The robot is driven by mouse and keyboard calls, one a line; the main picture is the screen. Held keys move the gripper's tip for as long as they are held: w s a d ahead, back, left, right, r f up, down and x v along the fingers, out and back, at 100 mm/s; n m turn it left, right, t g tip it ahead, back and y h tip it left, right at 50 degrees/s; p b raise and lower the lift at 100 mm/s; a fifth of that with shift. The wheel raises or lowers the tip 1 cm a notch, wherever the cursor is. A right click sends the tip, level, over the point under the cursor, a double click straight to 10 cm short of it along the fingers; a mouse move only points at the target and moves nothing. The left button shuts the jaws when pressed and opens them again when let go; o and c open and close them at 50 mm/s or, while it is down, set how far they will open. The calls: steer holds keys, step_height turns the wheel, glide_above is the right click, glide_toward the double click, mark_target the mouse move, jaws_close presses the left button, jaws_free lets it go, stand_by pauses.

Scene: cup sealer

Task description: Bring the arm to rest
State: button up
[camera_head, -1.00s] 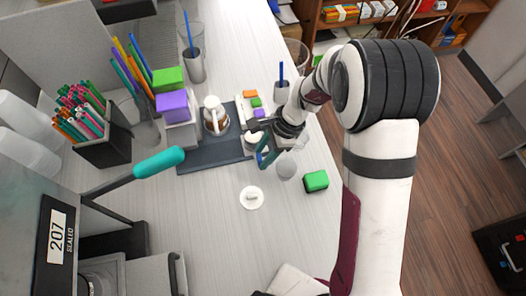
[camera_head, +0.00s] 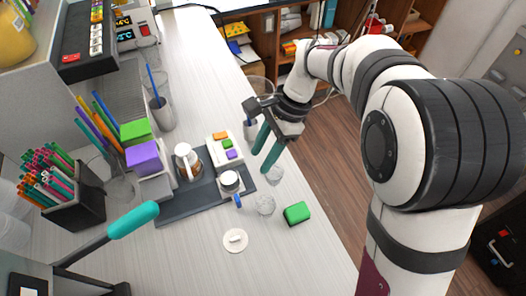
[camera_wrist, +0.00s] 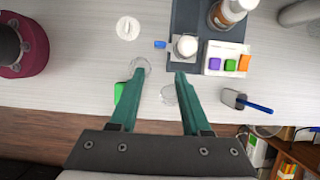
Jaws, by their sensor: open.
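My gripper (camera_head: 264,160) has two teal fingers that point down, apart and empty. Two small clear cups stand on the table below: one (camera_head: 265,205) nearer the green block (camera_head: 297,213), the other (camera_head: 274,175) closer to the fingers. In the wrist view, part of one clear cup (camera_wrist: 168,94) shows between the fingers.
A white lid (camera_head: 235,240) lies on the table. A sealer with a teal-handled lever (camera_head: 133,220) stands at lower left. Wood floor lies right.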

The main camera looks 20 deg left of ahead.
stand_by(0.3)
steer(key=s+d+r+n+t, duration=0.1)
steer(key=s+d, duration=0.8)
steer(key=d, duration=0.1)
steer(key=s+d+r+n+t+h, duration=0.1)
steer(key=s+d+r+n+t, duration=0.1)
steer(key=s+d, duration=0.6)
steer(key=d, duration=0.2)
steer(key=shift+s+d+r, duration=0.25)
steer(key=shift+s+d, duration=0.05)
steer(key=shift+s, duration=0.1)
stand_by(0.4)
